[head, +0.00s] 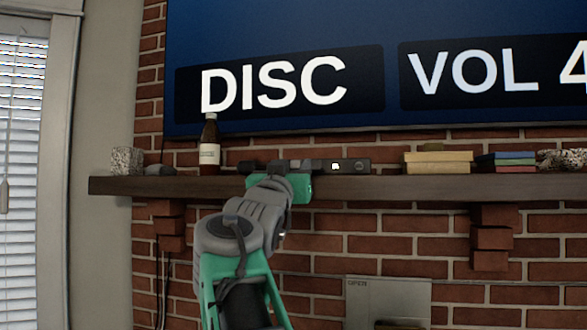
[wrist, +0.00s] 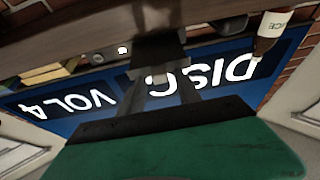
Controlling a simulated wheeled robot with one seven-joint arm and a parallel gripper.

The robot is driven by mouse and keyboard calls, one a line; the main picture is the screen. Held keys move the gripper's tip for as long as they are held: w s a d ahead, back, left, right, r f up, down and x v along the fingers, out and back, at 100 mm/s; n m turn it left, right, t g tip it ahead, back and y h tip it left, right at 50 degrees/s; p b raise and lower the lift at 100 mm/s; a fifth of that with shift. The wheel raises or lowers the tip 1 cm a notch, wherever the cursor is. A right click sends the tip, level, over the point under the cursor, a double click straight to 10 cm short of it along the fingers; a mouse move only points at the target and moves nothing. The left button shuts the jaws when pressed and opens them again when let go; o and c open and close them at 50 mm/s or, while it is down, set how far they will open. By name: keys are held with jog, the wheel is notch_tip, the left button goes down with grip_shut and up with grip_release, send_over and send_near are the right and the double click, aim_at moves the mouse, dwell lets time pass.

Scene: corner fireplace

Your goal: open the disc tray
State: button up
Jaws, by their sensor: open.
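A low black device (head: 350,166) with a small white light sits on the wooden mantel, under the screen. It also shows upside down in the wrist view (wrist: 104,55). It appears to be the disc player. My gripper (head: 277,166) is open in front of the left part of the device and hides much of its front. In the wrist view, the two fingers (wrist: 168,75) reach toward its dark front. I cannot tell whether they touch it. No tray can be made out sticking out. The screen (head: 290,60) reads "DISC" and "VOL 4".
On the mantel (head: 430,188), a brown bottle (head: 209,150) and a speckled block (head: 126,161) stand to the left. Yellow boxes (head: 437,163) and stacked coloured books (head: 507,161) lie to the right. A grey panel (head: 388,295) is below. A brick wall lies behind.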

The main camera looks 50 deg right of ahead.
jog(key=b+v, duration=0.2)
jog(key=v, duration=0.5)
jog(key=shift+s+a+b, duration=0.2)
jog(key=shift+b, duration=0.1)
jog(key=shift+f, duration=0.1)
